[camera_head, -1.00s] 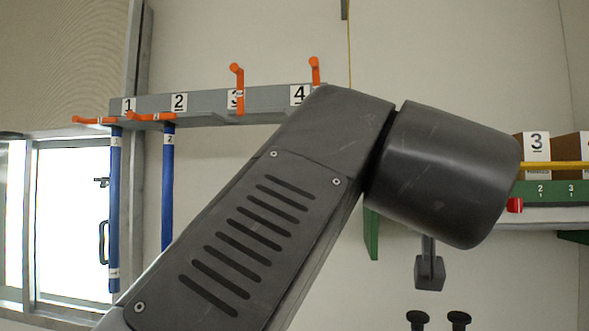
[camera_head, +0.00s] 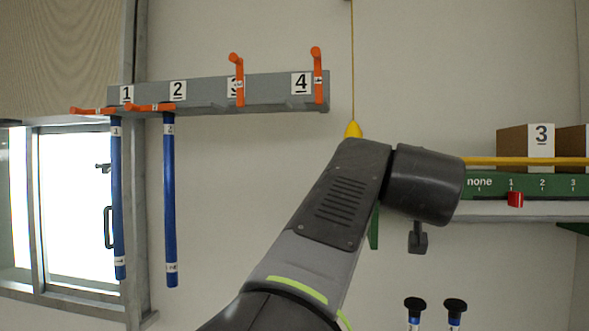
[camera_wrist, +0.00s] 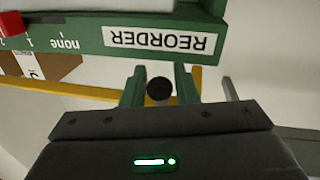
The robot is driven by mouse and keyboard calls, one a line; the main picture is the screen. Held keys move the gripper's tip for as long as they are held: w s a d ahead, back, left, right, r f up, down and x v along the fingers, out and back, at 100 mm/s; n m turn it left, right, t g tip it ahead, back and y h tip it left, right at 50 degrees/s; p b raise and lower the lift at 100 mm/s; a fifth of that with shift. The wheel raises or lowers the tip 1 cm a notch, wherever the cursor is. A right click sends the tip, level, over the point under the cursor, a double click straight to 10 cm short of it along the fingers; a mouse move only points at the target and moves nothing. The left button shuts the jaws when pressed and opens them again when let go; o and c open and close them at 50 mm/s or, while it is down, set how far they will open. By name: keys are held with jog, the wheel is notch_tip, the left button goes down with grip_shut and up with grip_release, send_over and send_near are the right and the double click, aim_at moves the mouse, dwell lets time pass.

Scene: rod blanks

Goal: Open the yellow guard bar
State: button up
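The yellow guard bar (camera_head: 525,161) runs level along the front of the green-edged shelf at the right in the head view; my arm covers its left end. In the wrist view, which sees the shelf upside down, the bar (camera_wrist: 95,92) passes behind my gripper (camera_wrist: 160,78) and has a short upright piece near its end. The two green fingers stand apart, with a round black knob (camera_wrist: 160,88) showing in the gap between them. I cannot tell whether they touch it. In the head view my gripper is hidden behind my arm.
The green shelf edge (camera_head: 490,184) carries number marks and a red slider (camera_head: 515,199); boxes (camera_head: 526,146) stand behind the bar. A grey rack (camera_head: 210,92) with orange hooks and blue rods hangs at the left. Two black knobs (camera_head: 455,305) stand at the bottom right.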

jog(key=shift+w, duration=0.1)
jog(key=shift+c, duration=0.2)
grip_shut()
jog(key=shift+f+b, duration=0.2)
jog(key=shift+b, duration=0.45)
jog(key=t+h+b, duration=0.1)
jog(key=b, duration=0.5)
jog(key=f+m+t+h+b, duration=0.1)
jog(key=t+b, duration=0.1)
jog(key=b, duration=0.5)
jog(key=f+t+b, duration=0.1)
jog(key=t+b, duration=0.1)
jog(key=b, duration=0.5)
jog(key=shift+w+d+h, duration=0.1)
jog(key=shift+w+h, duration=0.2)
jog(key=shift+h, duration=0.1)
jog(key=shift+m+t+b, duration=0.3)
jog(key=shift+t+b, duration=0.1)
jog(key=shift+b, duration=0.45)
jog(key=shift+w+r+h+b, duration=0.1)
jog(key=shift+r+h+b, duration=0.1)
jog(key=shift+h+b, duration=0.35)
